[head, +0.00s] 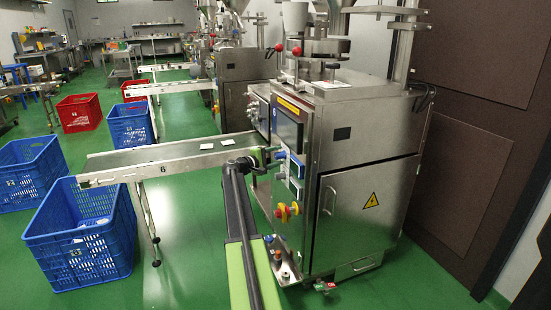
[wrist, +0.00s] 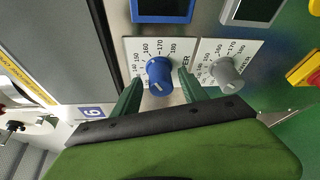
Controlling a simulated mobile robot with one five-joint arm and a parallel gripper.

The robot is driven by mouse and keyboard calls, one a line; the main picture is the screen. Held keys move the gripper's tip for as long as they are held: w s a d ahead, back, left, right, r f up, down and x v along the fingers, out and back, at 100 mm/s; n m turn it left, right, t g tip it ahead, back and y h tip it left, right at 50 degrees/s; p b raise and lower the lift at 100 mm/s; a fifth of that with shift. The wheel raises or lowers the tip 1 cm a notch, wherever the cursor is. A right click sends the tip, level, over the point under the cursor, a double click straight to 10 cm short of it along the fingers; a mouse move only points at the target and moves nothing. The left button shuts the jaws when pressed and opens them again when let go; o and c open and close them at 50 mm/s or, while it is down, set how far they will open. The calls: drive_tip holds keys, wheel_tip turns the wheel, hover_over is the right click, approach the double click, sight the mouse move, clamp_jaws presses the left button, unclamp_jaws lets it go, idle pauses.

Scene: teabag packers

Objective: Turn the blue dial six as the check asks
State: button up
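The blue dial (wrist: 160,76) sits on a white scale plate (wrist: 134,50) marked from about 140 to 180 in the wrist view. A small pale mark shows on the dial's near end; I cannot tell which number it points to. My gripper (wrist: 160,88) is open, with one green finger on each side of the dial and gaps showing between. In the head view my gripper (head: 270,157) is at the front panel of the nearest steel machine (head: 345,130). A blue label with a 6 (wrist: 92,112) is left of the dial.
A grey dial (wrist: 227,74) is close to the right finger, with a red and yellow switch (wrist: 305,70) further right. Dark screens (wrist: 163,8) sit above. The conveyor marked 6 (head: 165,154) extends left of the machine, with blue crates (head: 90,235) beside it.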

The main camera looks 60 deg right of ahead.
drive_tip(key=shift+a, duration=0.2)
drive_tip(key=p+v, duration=0.1)
drive_tip(key=v, duration=1.6)
drive_tip(key=shift+w+p, duration=0.2)
drive_tip(key=shift+p, duration=0.15)
